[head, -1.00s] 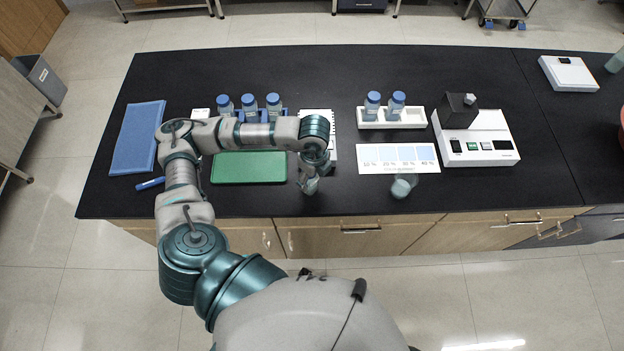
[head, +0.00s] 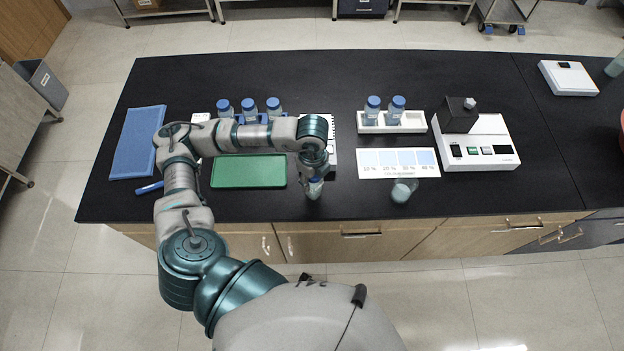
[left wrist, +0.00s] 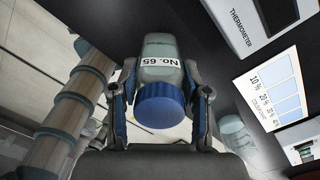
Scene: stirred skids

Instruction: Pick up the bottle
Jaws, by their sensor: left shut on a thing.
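The bottle (head: 314,190) has a clear grey body and a blue cap. It is at the bench's front edge, right of the green mat, partly hidden by my left gripper (head: 313,172). In the left wrist view the bottle (left wrist: 160,72) carries a "No. 65" label, and its blue cap points toward the camera. The fingers of my left gripper (left wrist: 160,98) are shut on it from both sides. Whether its base touches the bench cannot be told. My right gripper is not in view.
Several blue-capped bottles stand in a blue rack (head: 240,118) and a white rack (head: 420,121) behind. A glass vessel (head: 402,191) stands right of the held bottle, below the colour chart (head: 398,164). A green mat (head: 248,171) lies to the left. A white instrument (head: 490,150) is at right.

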